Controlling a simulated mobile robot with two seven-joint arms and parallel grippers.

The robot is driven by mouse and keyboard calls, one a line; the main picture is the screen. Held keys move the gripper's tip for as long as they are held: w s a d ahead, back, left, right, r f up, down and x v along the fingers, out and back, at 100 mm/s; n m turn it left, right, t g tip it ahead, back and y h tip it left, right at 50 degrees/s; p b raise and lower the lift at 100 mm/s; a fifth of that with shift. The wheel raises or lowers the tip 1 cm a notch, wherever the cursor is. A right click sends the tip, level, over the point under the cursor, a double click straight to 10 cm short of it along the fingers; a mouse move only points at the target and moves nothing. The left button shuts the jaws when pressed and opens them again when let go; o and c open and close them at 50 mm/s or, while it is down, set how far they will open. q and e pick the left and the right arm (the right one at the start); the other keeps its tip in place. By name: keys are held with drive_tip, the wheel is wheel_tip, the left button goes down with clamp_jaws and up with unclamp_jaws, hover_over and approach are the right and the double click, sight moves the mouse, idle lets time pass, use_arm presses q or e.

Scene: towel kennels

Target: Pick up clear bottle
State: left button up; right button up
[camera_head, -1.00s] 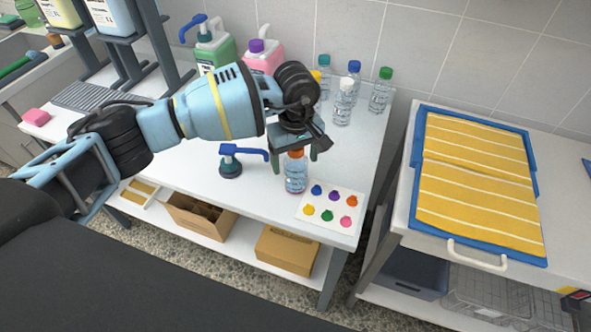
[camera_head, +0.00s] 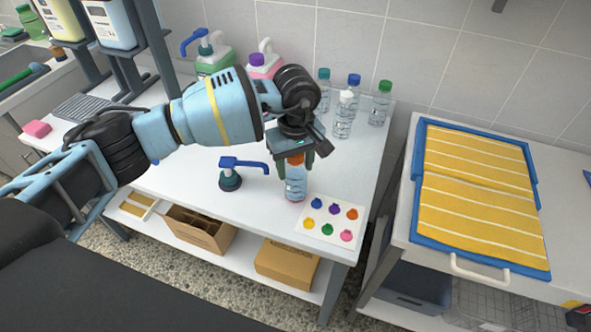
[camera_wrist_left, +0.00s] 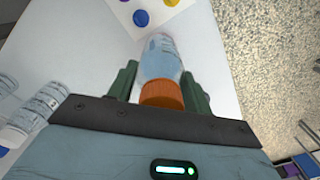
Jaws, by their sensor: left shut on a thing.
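A clear bottle with an orange cap (camera_head: 296,186) stands upright near the front of the white table, beside a card of coloured dots. My left gripper (camera_head: 296,163) is above it, its green fingers shut around the cap and upper part. In the left wrist view the bottle (camera_wrist_left: 160,58) sits between the two fingers (camera_wrist_left: 160,84), its orange cap nearest the camera. I cannot tell any gap between its base and the table. Other clear bottles stand farther back, with white (camera_head: 343,116), blue (camera_head: 353,92), teal (camera_head: 323,88) and green (camera_head: 379,104) caps. My right gripper is not seen.
The dot card (camera_head: 331,219) lies just right of the bottle. A blue pump head (camera_head: 232,178) stands to its left. Green (camera_head: 215,60) and pink (camera_head: 266,66) jugs are at the back. A blue tray (camera_head: 419,170) with yellow striped towels is on the right table, across a gap.

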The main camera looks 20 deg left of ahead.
use_arm(q)
drive_tip(key=shift+r, duration=0.85)
drive_tip(key=s+a+r, duration=0.1)
drive_tip(key=s+a, duration=0.1)
drive_tip(key=s, duration=1.4)
drive_tip(key=shift+r, duration=0.15)
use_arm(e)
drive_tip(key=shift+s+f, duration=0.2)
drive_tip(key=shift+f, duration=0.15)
use_arm(q)
drive_tip(key=shift+a, duration=0.1)
drive_tip(key=a+r+m+p, duration=0.3)
drive_tip(key=r+m+p, duration=0.1)
drive_tip(key=m, duration=0.4)
drive_tip(key=shift+s+a+r+m, duration=0.15)
drive_tip(key=shift+s+r+m, duration=0.15)
drive_tip(key=shift+s+r, duration=0.2)
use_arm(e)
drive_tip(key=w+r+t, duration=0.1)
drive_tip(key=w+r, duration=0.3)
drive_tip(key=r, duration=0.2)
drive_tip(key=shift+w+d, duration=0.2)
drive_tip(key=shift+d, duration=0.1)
